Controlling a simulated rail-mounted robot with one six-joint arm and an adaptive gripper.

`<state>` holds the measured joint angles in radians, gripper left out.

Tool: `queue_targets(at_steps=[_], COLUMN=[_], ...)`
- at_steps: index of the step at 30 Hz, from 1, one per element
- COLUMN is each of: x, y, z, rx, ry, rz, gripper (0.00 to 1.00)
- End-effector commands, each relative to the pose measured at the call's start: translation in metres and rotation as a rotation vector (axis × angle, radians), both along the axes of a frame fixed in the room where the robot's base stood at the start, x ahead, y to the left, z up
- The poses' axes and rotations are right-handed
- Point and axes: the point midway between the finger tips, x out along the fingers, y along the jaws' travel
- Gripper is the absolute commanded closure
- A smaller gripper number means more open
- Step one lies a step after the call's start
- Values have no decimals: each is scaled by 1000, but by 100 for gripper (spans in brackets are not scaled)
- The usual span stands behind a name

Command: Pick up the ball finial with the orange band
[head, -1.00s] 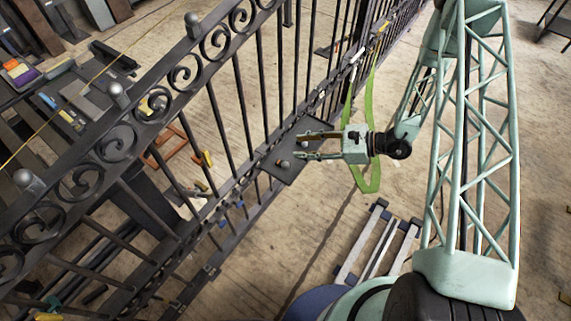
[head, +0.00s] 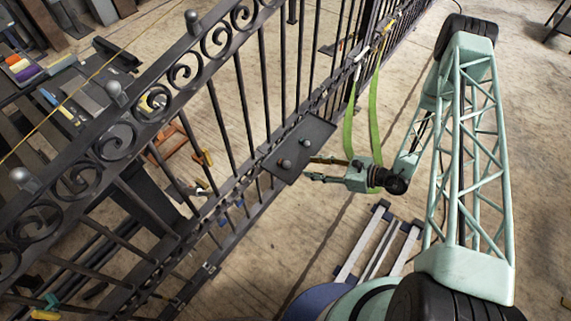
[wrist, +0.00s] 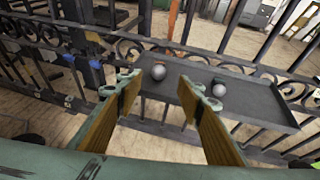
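Two grey ball finials sit on a dark flat tray (wrist: 250,98) fixed beside the gate. The left finial (wrist: 158,72) shows a small orange patch at its top edge in the wrist view; in the head view it seems to be the nearer ball (head: 284,163). The other finial (wrist: 219,90) shows no clear orange; in the head view it stands farther back (head: 303,141).
The black scroll gate (head: 215,110) runs diagonally behind the tray, its bars close to the gripper's front. A green strap (head: 374,115) hangs beside my wrist. A pale slatted frame (head: 375,245) lies on the floor below. The floor at right is open.

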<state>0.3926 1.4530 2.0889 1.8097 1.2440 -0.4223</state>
Motion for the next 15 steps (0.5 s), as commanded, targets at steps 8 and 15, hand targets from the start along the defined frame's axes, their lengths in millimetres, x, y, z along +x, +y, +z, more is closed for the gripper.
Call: queue_targets(at_steps=[8, 15], x=[0, 5], y=[1, 10], z=[0, -5], rx=[0, 0], ry=[0, 0], rz=[1, 2], gripper=[65, 65])
